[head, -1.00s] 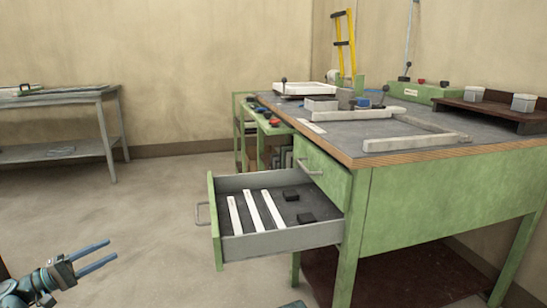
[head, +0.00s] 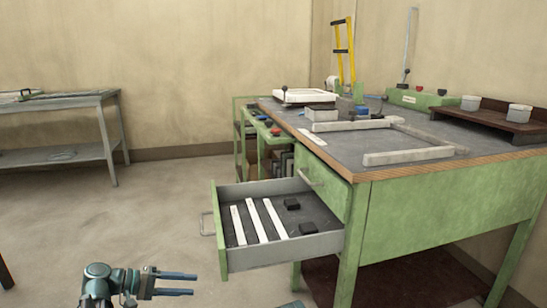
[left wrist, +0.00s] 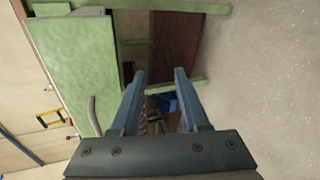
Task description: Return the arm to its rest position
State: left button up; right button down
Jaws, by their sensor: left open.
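My left gripper (head: 178,284) is open and empty at the bottom of the head view. It is over the floor, in front of and below the open drawer (head: 285,252), and apart from it. In the left wrist view its two blue fingers (left wrist: 160,88) stand apart with nothing between them. Behind them are the bench's green side and a dark opening under it. My right gripper is not in view.
The green bench (head: 440,205) stands at the right with its drawer pulled out. Several white strips (head: 256,220) and black blocks (head: 308,228) lie in the drawer. A pale frame (head: 408,157) lies on the benchtop. A grey side table (head: 60,155) stands at the left. The floor between is clear.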

pick_arm(q)
jog(key=s+d+f+m+g+y+p, duration=0.2)
jog(key=s+d+g+y, duration=0.15)
jog(key=d, duration=0.35)
jog(key=s+d+f+m+g+y+p, duration=0.2)
jog(key=s+d+f, duration=0.15)
jog(key=d, duration=0.45)
jog(key=s+d+r+m+y+p, duration=0.25)
jog(key=s+m+y+p, duration=0.3)
jog(key=s+y, duration=0.4)
notch_tip(320, 180, up, 37)
jog(key=p, duration=3.8)
jog(key=shift+d+h, duration=0.3)
jog(key=shift+d, duration=0.1)
jog(key=shift+t, duration=0.25)
